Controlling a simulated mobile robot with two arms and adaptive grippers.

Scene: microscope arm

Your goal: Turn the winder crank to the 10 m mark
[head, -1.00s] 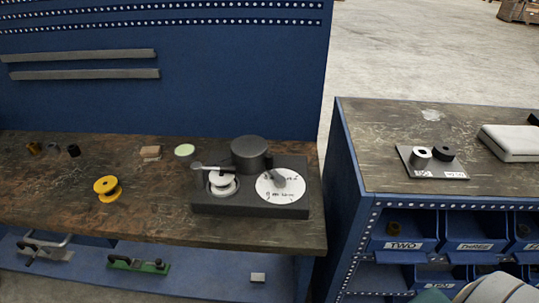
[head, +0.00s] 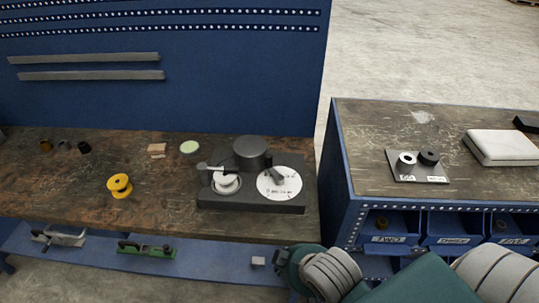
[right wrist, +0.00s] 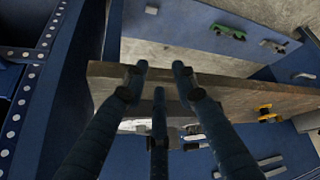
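The winder (head: 252,203) is a dark box on the wooden bench. It carries a dark round drum (head: 251,150), a white spool (head: 226,183) with a grey lever (head: 209,167) above it, and a white dial (head: 284,190). A grey crank or pointer (head: 277,175) lies over the dial; the printed marks are too small to read. In the right wrist view, my right gripper (right wrist: 160,72) has its dark fingers spread with nothing between them, at the bench's front edge. The winder is partly hidden behind the fingers there. My left gripper is in neither view.
A yellow spool (head: 119,187) and small parts sit left of the winder. The bench's front edge (right wrist: 230,92) crosses the right wrist view. A second table (head: 365,130) with blue bins (head: 392,226) stands right. My right arm covers the lower right of the head view.

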